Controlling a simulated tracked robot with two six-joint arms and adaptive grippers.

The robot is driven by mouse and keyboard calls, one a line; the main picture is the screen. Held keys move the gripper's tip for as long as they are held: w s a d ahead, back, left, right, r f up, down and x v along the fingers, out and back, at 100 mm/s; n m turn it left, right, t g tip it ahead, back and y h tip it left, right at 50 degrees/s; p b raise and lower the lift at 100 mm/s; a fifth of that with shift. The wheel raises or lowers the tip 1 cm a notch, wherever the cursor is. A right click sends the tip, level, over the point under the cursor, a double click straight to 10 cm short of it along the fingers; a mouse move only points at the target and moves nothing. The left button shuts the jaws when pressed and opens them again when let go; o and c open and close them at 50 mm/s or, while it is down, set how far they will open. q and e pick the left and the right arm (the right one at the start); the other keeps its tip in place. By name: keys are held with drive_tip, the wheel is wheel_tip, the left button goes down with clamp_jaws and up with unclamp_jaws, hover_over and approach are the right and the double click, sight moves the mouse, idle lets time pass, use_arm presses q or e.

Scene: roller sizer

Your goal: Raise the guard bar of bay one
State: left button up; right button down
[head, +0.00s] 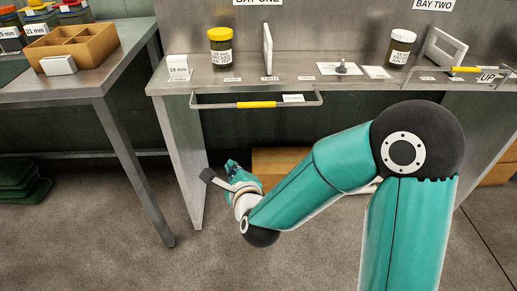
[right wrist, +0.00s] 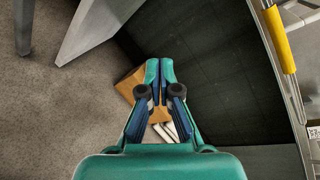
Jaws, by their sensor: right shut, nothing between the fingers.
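The guard bar of bay one (head: 225,105) is a thin grey bar with a yellow grip (head: 257,105). It hangs level below the front edge of the bench, under the BAY ONE sign (head: 257,2). In the right wrist view, a yellow grip (right wrist: 280,40) on a bar shows at the upper right. My right gripper (head: 234,169) is below the bar and apart from it, near the bench's left leg. In the right wrist view its fingers (right wrist: 160,72) are together, with nothing held. My left gripper is not in view.
A yellow-lidded jar (head: 220,47), a white upright frame (head: 267,50) and small cards stand on the bench (head: 300,82). Bay two has its own yellow-gripped bar (head: 466,69) beside an UP label. A cardboard box (head: 280,160) lies under the bench. A side table (head: 80,85) stands left.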

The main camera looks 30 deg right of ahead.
use_arm(q)
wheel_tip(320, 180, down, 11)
drive_tip(key=b, duration=0.7)
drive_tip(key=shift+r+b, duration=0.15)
drive_tip(key=shift+b, duration=0.2)
use_arm(e)
drive_tip(key=s+d+r+m+t+h, duration=0.1)
drive_tip(key=s+d+r+m+h, duration=0.2)
drive_tip(key=m, duration=1)
drive_tip(key=s+d+h, duration=0.1)
drive_tip(key=d+h, duration=0.1)
drive_tip(key=h, duration=0.1)
drive_tip(key=shift+d+r+t, duration=0.3)
drive_tip(key=shift+d+r, duration=0.05)
drive_tip(key=shift+w, duration=0.1)
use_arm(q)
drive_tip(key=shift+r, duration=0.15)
use_arm(e)
drive_tip(key=w+d+r, duration=0.4)
drive_tip(key=w+d, duration=0.1)
drive_tip(key=w, duration=0.4)
drive_tip(key=shift+d+r, duration=0.15)
drive_tip(key=shift+d, duration=0.15)
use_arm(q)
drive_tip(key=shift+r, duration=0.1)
use_arm(e)
drive_tip(key=shift+a, duration=0.1)
